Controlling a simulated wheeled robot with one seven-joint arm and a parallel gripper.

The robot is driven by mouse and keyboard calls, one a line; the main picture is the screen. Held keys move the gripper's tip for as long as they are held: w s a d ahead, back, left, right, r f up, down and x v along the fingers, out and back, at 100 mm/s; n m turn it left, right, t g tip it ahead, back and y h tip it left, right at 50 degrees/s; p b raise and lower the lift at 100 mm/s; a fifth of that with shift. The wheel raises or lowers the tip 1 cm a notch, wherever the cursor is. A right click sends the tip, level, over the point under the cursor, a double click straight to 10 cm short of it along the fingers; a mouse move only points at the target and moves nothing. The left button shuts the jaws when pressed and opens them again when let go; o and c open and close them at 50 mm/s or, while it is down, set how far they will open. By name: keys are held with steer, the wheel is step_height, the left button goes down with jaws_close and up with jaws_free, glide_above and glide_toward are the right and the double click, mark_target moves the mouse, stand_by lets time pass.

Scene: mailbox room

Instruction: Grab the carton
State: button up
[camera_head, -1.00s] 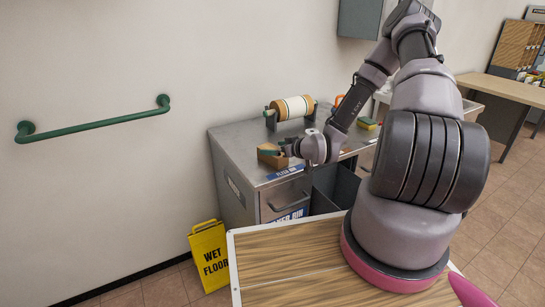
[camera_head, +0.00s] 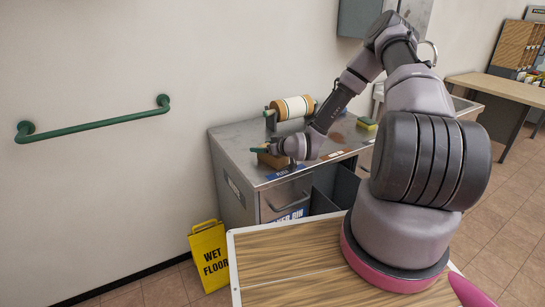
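A small brown block-like box (camera_head: 270,161), which may be the carton, sits at the left front of the grey metal counter. A green piece (camera_head: 259,150) shows just above its left end; I cannot tell whether it belongs to the box or to my gripper. My gripper (camera_head: 273,149) is low over the box, coming from the right. My wrist hides the box's right end. The fingers are too small to tell whether they are open or touching the box.
A roll on a holder (camera_head: 290,108) stands behind my gripper on the counter (camera_head: 233,141). A yellow and green sponge (camera_head: 367,123) lies to the right. An open bin or drawer is below the front edge. A yellow wet-floor sign (camera_head: 210,257) stands on the floor.

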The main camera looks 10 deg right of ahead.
steer(key=c, duration=0.8)
steer(key=shift+r, duration=0.1)
